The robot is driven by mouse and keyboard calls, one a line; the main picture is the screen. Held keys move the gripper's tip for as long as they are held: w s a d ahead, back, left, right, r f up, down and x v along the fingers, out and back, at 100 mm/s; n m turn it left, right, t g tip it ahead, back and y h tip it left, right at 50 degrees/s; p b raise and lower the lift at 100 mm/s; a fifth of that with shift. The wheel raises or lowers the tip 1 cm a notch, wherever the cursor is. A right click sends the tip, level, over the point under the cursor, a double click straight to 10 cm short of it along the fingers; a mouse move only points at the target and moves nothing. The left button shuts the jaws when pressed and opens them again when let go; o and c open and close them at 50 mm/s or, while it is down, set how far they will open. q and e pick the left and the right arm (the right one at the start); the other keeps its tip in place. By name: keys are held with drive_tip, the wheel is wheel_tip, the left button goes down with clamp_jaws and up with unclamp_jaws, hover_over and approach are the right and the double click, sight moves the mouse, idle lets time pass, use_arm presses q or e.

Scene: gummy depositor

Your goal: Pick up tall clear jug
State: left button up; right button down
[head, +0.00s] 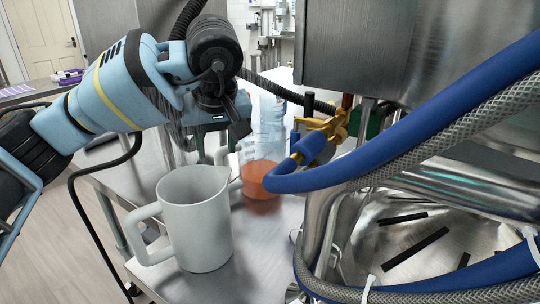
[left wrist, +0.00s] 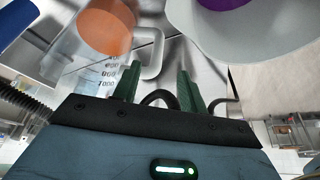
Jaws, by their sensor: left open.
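The tall clear jug (head: 268,138), with orange content in its bottom, stands on the steel table behind the white jug (head: 195,225). In the left wrist view the clear jug (left wrist: 88,68) shows its printed scale at the upper left, and its clear handle (left wrist: 150,52) lies ahead of the fingers. My left gripper (head: 238,122) is beside the clear jug on its handle side, left of it in the head view. Its two green fingers (left wrist: 157,82) are apart with the handle roughly in line with the gap. Contact with the handle cannot be made out. My right gripper is out of view.
The white jug (left wrist: 245,40) is close on the right in the left wrist view, with purple inside. A blue hose (head: 420,125) and brass valve (head: 325,128) are close to the clear jug's right. A steel hopper (head: 430,240) fills the lower right.

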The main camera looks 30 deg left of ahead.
sight(219, 161)
use_arm(q)
drive_tip(key=shift+w+b+x, duration=0.15)
drive_tip(key=shift+b+x, duration=0.25)
drive_tip(key=shift+x, duration=1.3)
drive_tip(key=shift+w+b+x, duration=0.15)
drive_tip(key=shift+b+x, duration=0.25)
drive_tip(key=shift+x, duration=1.25)
drive_tip(key=shift+s+d+r, duration=0.1)
clamp_jaws()
drive_tip(key=shift+r, duration=0.15)
